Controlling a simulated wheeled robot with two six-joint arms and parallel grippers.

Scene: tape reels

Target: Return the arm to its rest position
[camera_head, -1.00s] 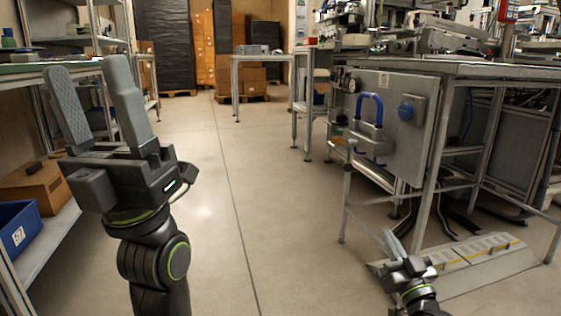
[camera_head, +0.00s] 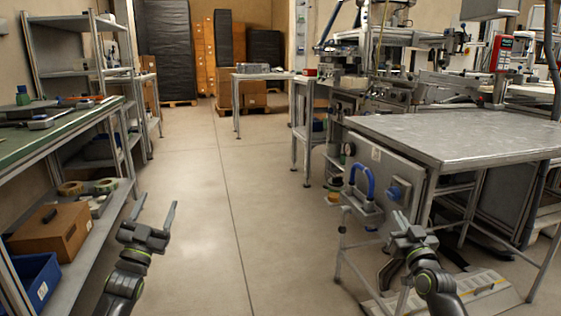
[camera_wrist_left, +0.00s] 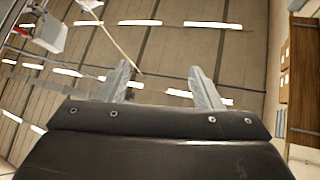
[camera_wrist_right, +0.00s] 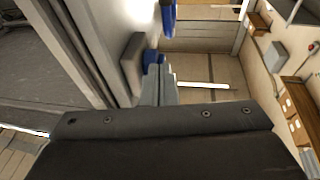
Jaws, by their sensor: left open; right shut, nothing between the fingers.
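My left gripper (camera_head: 155,212) is low at the left of the head view, above the floor. Its fingers are spread and empty, pointing up and away. My right gripper (camera_head: 400,220) is at the lower right of the head view, in front of the grey metal table (camera_head: 460,135). Its fingers are together with nothing between them. In the right wrist view the closed fingers (camera_wrist_right: 160,72) appear near a blue part, and I cannot tell how close it is.
A green-topped workbench (camera_head: 62,130) stands at the left, with a cardboard box (camera_head: 62,240) and blue bin (camera_head: 38,283) on its lower shelf. A blue handle (camera_head: 364,180) sits on the table's side panel. Open floor (camera_head: 205,200) runs down the middle.

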